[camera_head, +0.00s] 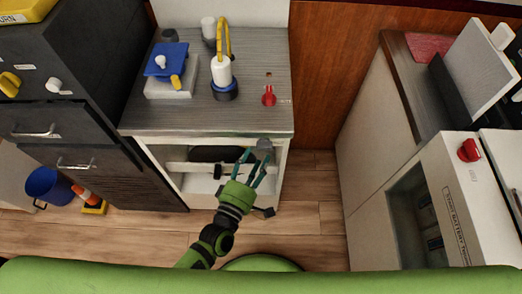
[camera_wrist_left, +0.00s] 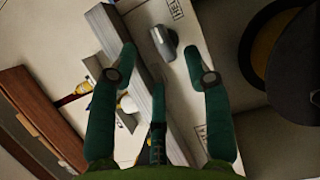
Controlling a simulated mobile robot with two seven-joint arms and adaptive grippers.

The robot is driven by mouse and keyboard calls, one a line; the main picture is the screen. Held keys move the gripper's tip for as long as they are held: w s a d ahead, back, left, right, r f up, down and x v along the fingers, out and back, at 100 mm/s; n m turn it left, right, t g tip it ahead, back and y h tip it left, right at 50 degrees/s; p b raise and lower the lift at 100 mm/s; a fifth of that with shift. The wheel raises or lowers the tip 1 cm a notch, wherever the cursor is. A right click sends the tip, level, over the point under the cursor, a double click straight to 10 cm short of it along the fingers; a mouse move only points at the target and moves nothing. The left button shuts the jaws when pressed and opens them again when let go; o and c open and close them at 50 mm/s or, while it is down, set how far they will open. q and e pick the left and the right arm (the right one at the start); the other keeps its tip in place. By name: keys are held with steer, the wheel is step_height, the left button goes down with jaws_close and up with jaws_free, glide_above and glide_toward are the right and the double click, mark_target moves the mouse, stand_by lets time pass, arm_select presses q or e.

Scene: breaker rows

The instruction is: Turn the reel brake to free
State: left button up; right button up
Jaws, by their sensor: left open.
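A grey handle or knob (camera_head: 264,145), probably the reel brake, shows at the front of the counter cabinet. My right gripper is not in view.
The counter (camera_head: 200,118) carries a red knob (camera_head: 268,97), a blue-topped device (camera_head: 167,62) and a white-and-blue bottle with a yellow handle (camera_head: 222,75). A dark drawer cabinet (camera_head: 60,95) stands left. A white unit with a red knob (camera_head: 468,150) stands right. Floor (camera_head: 312,215) is open between.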

mark_target(263, 148)
arm_select(q)
steer(key=x, duration=0.4)
jaws_close()
steer(key=shift+f, duration=0.1)
